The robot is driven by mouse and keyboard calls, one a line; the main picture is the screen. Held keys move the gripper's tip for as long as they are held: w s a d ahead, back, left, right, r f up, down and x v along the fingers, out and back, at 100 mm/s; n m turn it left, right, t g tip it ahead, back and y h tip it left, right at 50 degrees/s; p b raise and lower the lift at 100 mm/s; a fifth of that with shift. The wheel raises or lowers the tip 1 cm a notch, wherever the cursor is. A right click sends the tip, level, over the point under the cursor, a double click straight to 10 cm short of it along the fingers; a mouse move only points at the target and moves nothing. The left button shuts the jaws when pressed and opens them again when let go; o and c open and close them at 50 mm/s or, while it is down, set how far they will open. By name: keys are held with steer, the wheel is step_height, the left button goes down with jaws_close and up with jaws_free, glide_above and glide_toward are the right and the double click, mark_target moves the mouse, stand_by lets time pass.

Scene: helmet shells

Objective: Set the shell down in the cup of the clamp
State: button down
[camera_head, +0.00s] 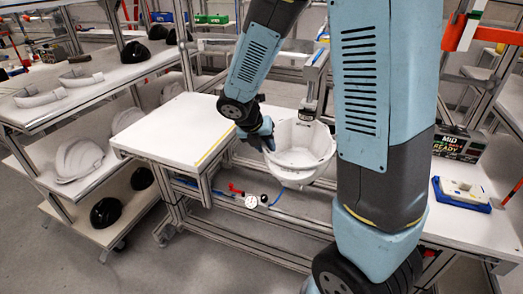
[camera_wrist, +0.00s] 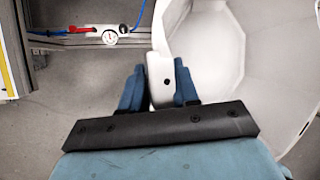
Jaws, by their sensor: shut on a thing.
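A white helmet shell (camera_head: 302,147) is held open side up in the head view. It shows as a large pale bowl at the right of the wrist view (camera_wrist: 235,60). My gripper (camera_head: 266,140) is at the shell's left edge. In the wrist view my gripper (camera_wrist: 160,84) has its blue fingers shut on a white tab at the shell's rim. A metal upright fixture (camera_head: 313,85) stands just behind the shell and may be part of the clamp. I cannot make out the clamp's cup.
A white bench top (camera_head: 172,125) with a yellow edge strip lies left of the shell. A gauge with red-handled valve (camera_head: 250,201) is on the frame below. Racks at left hold white shells (camera_head: 78,160) and black ones. A blue-based block (camera_head: 461,192) is at right.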

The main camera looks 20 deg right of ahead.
steer(key=w+d+f, duration=0.3)
steer(key=w+d, duration=0.2)
steer(key=w, duration=0.2)
stand_by(0.8)
steer(key=shift+d+f, duration=0.15)
steer(key=shift+f, duration=0.15)
stand_by(1.0)
steer(key=c, duration=0.8)
jaws_free()
steer(key=shift+o, duration=0.2)
steer(key=v, duration=1.3)
steer(key=shift+r, duration=0.3)
steer(key=shift+s, duration=0.1)
